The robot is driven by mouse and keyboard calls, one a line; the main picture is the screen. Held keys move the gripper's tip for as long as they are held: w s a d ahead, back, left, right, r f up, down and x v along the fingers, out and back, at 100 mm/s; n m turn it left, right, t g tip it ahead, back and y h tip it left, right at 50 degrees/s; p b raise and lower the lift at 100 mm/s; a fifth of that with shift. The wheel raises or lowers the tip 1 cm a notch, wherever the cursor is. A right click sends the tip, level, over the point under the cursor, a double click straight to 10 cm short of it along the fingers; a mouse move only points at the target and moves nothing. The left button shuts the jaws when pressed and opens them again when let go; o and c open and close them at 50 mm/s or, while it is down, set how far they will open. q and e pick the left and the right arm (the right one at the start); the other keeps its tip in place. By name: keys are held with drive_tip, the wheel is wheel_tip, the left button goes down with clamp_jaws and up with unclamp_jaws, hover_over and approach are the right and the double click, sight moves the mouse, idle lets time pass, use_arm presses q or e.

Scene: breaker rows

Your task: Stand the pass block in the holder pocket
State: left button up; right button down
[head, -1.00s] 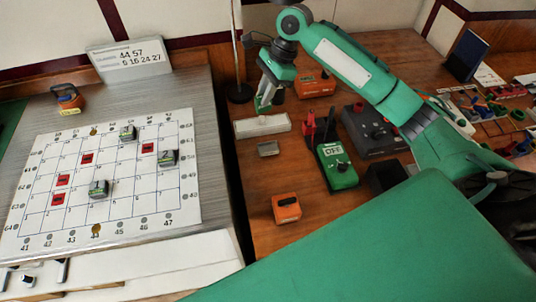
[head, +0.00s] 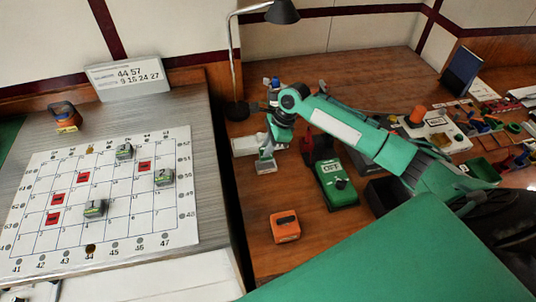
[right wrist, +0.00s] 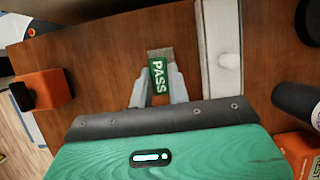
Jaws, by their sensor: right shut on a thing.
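My right gripper (head: 266,153) points down over the desk, left of the green box marked OFF. In the right wrist view its fingers (right wrist: 159,92) are shut on the green pass block (right wrist: 159,78), whose white PASS lettering faces the camera. A small grey piece (right wrist: 160,53), which looks like the holder, shows just beyond the block. In the head view the grey holder (head: 265,167) is right under the fingertips and partly covered by them. I cannot tell whether the block is inside its pocket or just above it. My left gripper is not in view.
A long pale tray (head: 246,146) lies close by the gripper. The green OFF box (head: 337,186) stands to its right, and an orange block (head: 285,226) nearer. The gridded board (head: 110,200) is at left. A lamp (head: 283,12) stands behind. Desk around the orange block is clear.

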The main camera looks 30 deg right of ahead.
wheel_tip(320, 180, down, 4)
drive_tip(key=shift+f, duration=0.25)
drive_tip(key=c, duration=1.3)
unclamp_jaws()
drive_tip(key=shift+c, duration=0.2)
drive_tip(key=v, duration=1.2)
drive_tip(key=shift+d+r, duration=0.1)
drive_tip(key=shift+r, duration=0.05)
